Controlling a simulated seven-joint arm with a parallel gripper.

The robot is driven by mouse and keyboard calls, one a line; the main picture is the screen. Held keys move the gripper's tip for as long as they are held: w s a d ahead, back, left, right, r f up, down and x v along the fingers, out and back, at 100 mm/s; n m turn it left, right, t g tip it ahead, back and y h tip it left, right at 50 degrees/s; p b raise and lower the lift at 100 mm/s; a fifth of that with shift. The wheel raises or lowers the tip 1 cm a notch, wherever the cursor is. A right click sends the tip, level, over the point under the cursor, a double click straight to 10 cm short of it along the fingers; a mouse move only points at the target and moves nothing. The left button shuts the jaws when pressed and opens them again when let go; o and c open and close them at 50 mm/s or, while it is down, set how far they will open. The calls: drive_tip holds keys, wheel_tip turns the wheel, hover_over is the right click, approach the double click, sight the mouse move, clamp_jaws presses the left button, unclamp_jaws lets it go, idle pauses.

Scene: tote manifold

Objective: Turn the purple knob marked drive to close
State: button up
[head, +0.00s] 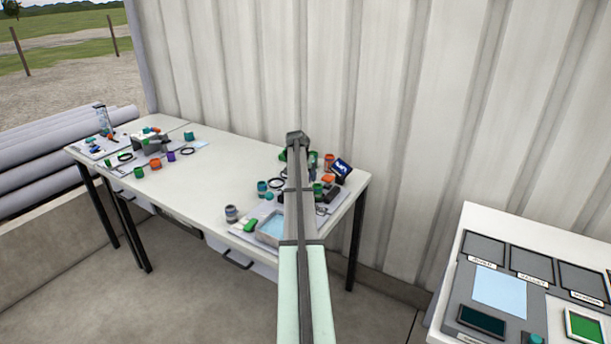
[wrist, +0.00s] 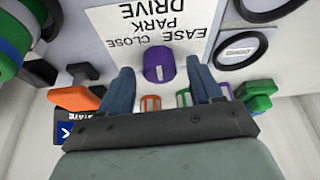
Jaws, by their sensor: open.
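In the wrist view the purple knob (wrist: 158,65) stands on a light panel, with a pale slot mark on its face. A white label (wrist: 150,25) beside it reads, upside down, DRIVE, PARK, EASE and CLOSE. My gripper (wrist: 160,68) is open and empty. Its two blue-grey fingers lie to the left and right of the knob in the picture, with visible gaps on both sides. I cannot tell whether the fingertips are level with the knob. In the head view my arm covers this part of the table, and I cannot make out the knob there.
An orange handle (wrist: 75,98) and a green handle (wrist: 258,95) flank the fingers. The white table (head: 215,180) has a bare middle; a console (head: 490,260) stands at the right.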

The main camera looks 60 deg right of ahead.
drive_tip(key=shift+c, duration=0.5)
drive_tip(key=c, duration=0.9)
drive_tip(key=shift+c, duration=0.2)
drive_tip(key=n+t, duration=0.1)
drive_tip(key=n, duration=0.3)
drive_tip(key=shift+s+n+t+y, duration=0.15)
drive_tip(key=shift+n+t+y, duration=0.15)
drive_tip(key=shift+n+t, duration=0.1)
drive_tip(key=shift+d+n+t+y, duration=0.1)
drive_tip(key=shift+n+t+y, duration=0.3)
drive_tip(key=shift+n, duration=0.9)
drive_tip(key=shift+d+n+t+y, duration=0.1)
drive_tip(key=shift+n+t+y, duration=0.25)
drive_tip(key=shift+n, duration=0.95)
drive_tip(key=shift+a, duration=0.1)
